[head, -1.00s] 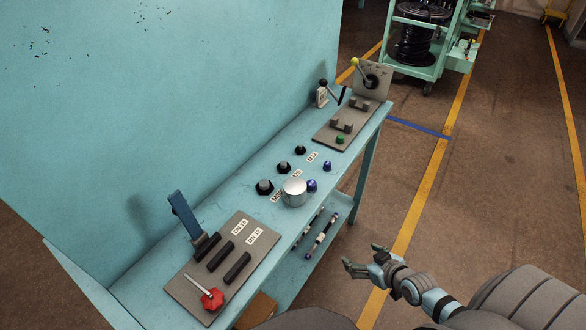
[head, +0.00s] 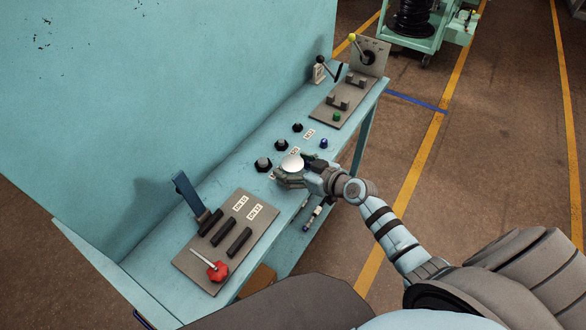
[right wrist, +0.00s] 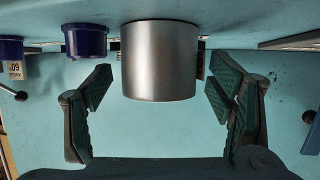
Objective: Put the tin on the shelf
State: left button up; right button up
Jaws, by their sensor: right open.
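The tin (head: 292,161) is a plain silver cylinder standing upright on the teal bench top, with its pale top showing. My right gripper (head: 287,177) is at the tin's front side, covering its lower part in the head view. In the right wrist view the tin (right wrist: 160,58) stands between the two open fingers of the right gripper (right wrist: 160,84), with gaps on both sides. The lower shelf (head: 287,257) under the bench is partly hidden by the bench top and my arm. My left gripper is out of view.
Dark hose fittings (head: 263,163) and a blue cap (head: 324,143) stand near the tin; blue caps (right wrist: 85,40) also show in the right wrist view. A lever panel (head: 225,240) with a red knob is nearer, another panel (head: 345,100) farther.

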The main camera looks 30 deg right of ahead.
jog(key=shift+w+f, duration=0.15)
jog(key=c, duration=1.4)
